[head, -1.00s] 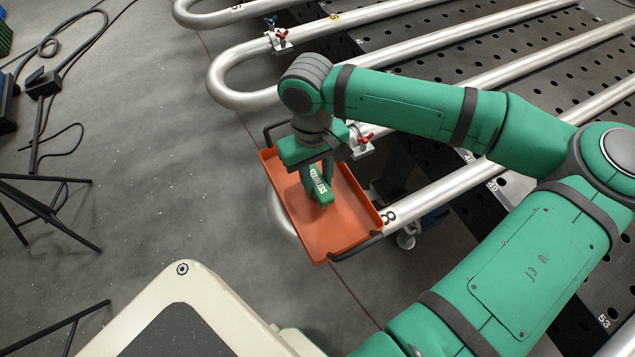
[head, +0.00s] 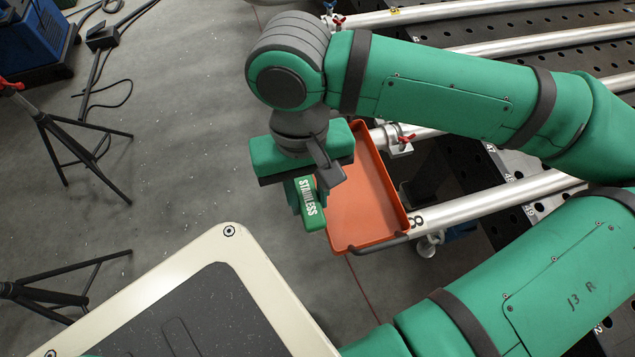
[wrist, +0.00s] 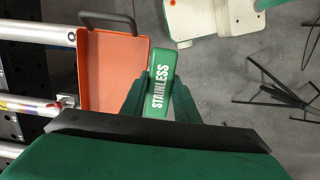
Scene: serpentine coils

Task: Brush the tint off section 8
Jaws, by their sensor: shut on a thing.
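My gripper (head: 306,203) is shut on a green brush handle marked STAINLESS (head: 312,201). It is held at the left side of the orange tray (head: 368,215). The brush also shows between my fingers in the wrist view (wrist: 160,85); its bristles are hidden. The pipe of section 8 (head: 470,207), silver with a black 8 near the tray, runs to the right from the tray. The tray hides the pipe's bend. I cannot see any tint on the visible part of it.
Other silver pipes (head: 430,14) with red-handled clamps (head: 400,142) lie over a dark perforated table (head: 462,160). Black tripods (head: 75,145) stand on the floor at the left. A pale cart-like body with a dark top is at the lower left. The grey floor between is clear.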

